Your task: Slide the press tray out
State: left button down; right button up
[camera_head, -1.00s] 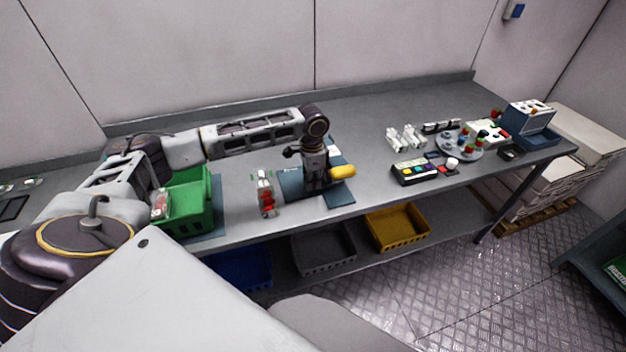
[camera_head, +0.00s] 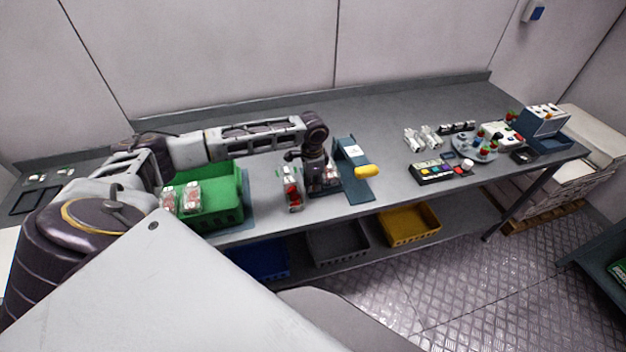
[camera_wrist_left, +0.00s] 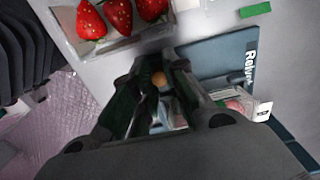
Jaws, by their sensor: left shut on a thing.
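The press (camera_head: 352,165) is a dark blue frame with a yellow handle (camera_head: 367,171), near the table's front edge. My left gripper (camera_head: 318,182) is left of the handle, apart from it, and low over the table. In the left wrist view its fingers (camera_wrist_left: 160,85) are closed around a small orange-brown round part of the press tray; the tray itself is mostly hidden behind them. A blue plate with white lettering (camera_wrist_left: 225,58) lies beside the fingers. A clear punnet (camera_head: 332,176) sits by the gripper, partly hidden. My right gripper is not in view.
A strawberry punnet (camera_head: 291,190) stands just left of the gripper. A green crate (camera_head: 224,195) with punnets is further left. A button panel (camera_head: 440,173) and a round holder (camera_head: 474,148) stand to the right. The back middle of the table is clear.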

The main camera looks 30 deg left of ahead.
pick_arm(q)
jog(key=shift+s+a+r, duration=0.1)
jog(key=shift+s+a, duration=0.05)
jog(key=shift+s, duration=0.05)
jog(key=shift+a, duration=0.15)
jog(key=c, duration=1.8)
grip_release()
jog(key=shift+s, duration=0.1)
jog(key=shift+c, duration=0.2)
jog(key=o, duration=0.5)
jog(key=shift+s, duration=0.1)
jog(key=shift+r, duration=5.9)
